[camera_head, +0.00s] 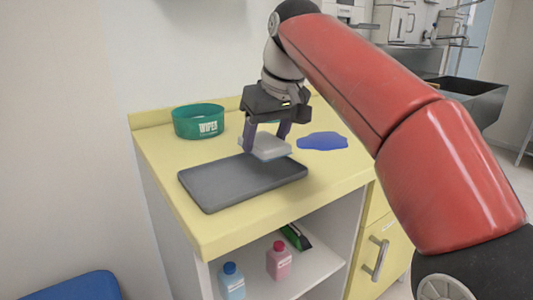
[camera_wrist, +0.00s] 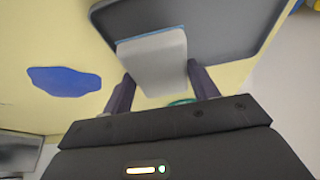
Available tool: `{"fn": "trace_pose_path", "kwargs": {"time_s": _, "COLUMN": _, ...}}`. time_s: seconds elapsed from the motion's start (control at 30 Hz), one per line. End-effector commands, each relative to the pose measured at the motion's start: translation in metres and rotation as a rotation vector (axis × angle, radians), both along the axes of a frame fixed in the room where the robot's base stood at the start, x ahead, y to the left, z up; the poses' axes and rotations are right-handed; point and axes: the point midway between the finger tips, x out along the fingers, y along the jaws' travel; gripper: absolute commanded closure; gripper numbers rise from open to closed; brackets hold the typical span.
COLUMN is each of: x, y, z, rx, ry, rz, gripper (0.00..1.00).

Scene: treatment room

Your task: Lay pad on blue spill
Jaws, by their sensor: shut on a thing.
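The white pad (camera_head: 268,148) with a blue underside edge is held between the fingers of my gripper (camera_head: 265,140), above the far right part of the grey tray. In the wrist view the pad (camera_wrist: 153,60) sits between both fingertips of my gripper (camera_wrist: 160,82). The blue spill (camera_head: 322,141) is a flat, irregular patch on the yellow counter, to the right of the pad and apart from it. The spill also shows in the wrist view (camera_wrist: 64,81), at the left. It is uncovered.
The dark grey tray (camera_head: 225,187) lies on the yellow counter (camera_head: 210,230) near its front edge. A green wipes tub (camera_head: 199,122) stands at the back left. Blue (camera_head: 231,283) and pink (camera_head: 279,262) bottles stand on the shelf below. Counter around the spill is clear.

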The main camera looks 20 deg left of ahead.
Motion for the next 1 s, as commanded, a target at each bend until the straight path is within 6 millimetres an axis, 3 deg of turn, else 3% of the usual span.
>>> {"fn": "trace_pose_path", "kwargs": {"time_s": 0.17, "x": -0.001, "y": -0.001, "z": -0.03, "rx": -0.003, "ry": 0.002, "rz": -0.001, "gripper": 0.62}}
{"fn": "trace_pose_path", "kwargs": {"time_s": 0.77, "x": 0.0, "y": -0.001, "z": -0.043, "rx": -0.001, "ry": 0.001, "rz": 0.0, "gripper": 0.62}}
{"fn": "trace_pose_path", "kwargs": {"time_s": 0.8, "x": 0.0, "y": -0.001, "z": -0.043, "rx": -0.001, "ry": 0.001, "rz": 0.0, "gripper": 0.39}}
{"fn": "trace_pose_path", "kwargs": {"time_s": 0.93, "x": 0.0, "y": 0.0, "z": -0.042, "rx": -0.001, "ry": 0.001, "rz": 0.0, "gripper": 0.22}}
{"fn": "trace_pose_path", "kwargs": {"time_s": 1.0, "x": 0.0, "y": 0.0, "z": -0.042, "rx": -0.001, "ry": 0.001, "rz": 0.0, "gripper": 0.19}}
